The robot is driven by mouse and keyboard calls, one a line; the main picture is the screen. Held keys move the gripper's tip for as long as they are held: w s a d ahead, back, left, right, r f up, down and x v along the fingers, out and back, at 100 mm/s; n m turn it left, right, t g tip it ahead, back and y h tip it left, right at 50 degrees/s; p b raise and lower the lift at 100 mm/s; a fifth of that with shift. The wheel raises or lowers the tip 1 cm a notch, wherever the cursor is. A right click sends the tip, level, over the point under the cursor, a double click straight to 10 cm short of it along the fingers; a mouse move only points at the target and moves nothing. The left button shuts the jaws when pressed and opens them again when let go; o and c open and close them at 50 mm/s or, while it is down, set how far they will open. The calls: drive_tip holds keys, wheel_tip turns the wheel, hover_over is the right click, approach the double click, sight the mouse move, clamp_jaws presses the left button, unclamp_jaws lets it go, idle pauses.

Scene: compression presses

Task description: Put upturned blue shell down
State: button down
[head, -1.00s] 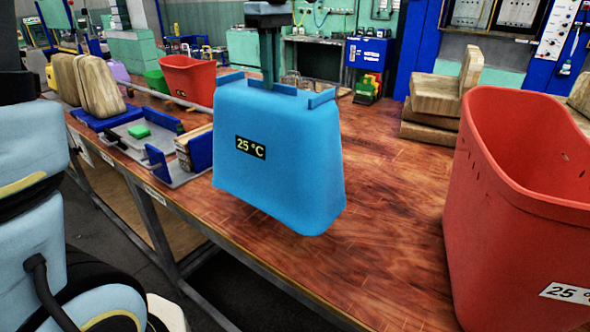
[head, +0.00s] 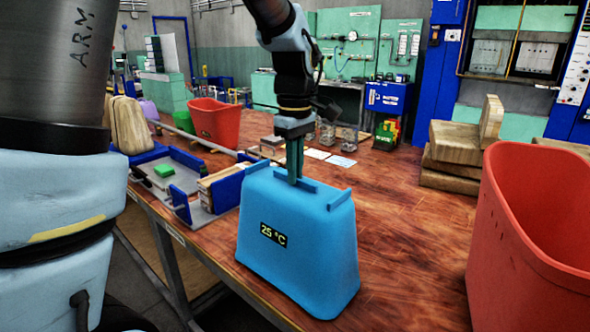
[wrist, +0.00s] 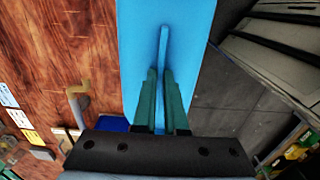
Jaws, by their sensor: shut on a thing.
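The upturned blue shell (head: 298,252) shows in the middle of the head view, upright with its narrow closed side up and a 25 °C label on its front. It is over the front part of the wooden table (head: 408,210); I cannot tell whether its lower rim touches the wood. My gripper (head: 295,177) is above the shell, shut on a thin rib on its top. In the wrist view the two green fingers (wrist: 163,80) close on this rib of the blue shell (wrist: 190,25).
A large red tub (head: 530,240) stands close on the right. Wooden blocks (head: 455,155) are stacked at the back right. A fixture with blue plates (head: 185,200) and another red tub (head: 215,122) are at the left. The wood between shell and right tub is clear.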

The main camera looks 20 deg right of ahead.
drive_tip(key=c, duration=1)
unclamp_jaws()
drive_tip(key=shift+o, duration=0.2)
wheel_tip(320, 180, up, 12)
drive_tip(key=b, duration=0.2)
drive_tip(key=w+a+f+m, duration=0.3)
drive_tip(key=a+f, duration=0.9)
drive_tip(key=a, duration=0.4)
drive_tip(key=s+a+f+m+t, duration=0.1)
drive_tip(key=s+a+f+m, duration=0.3)
drive_tip(key=a+f, duration=0.5)
drive_tip(key=s+a, duration=0.1)
drive_tip(key=a, duration=0.1)
drive_tip(key=shift+s+a+t, duration=0.3)
drive_tip(key=shift+a, duration=0.05)
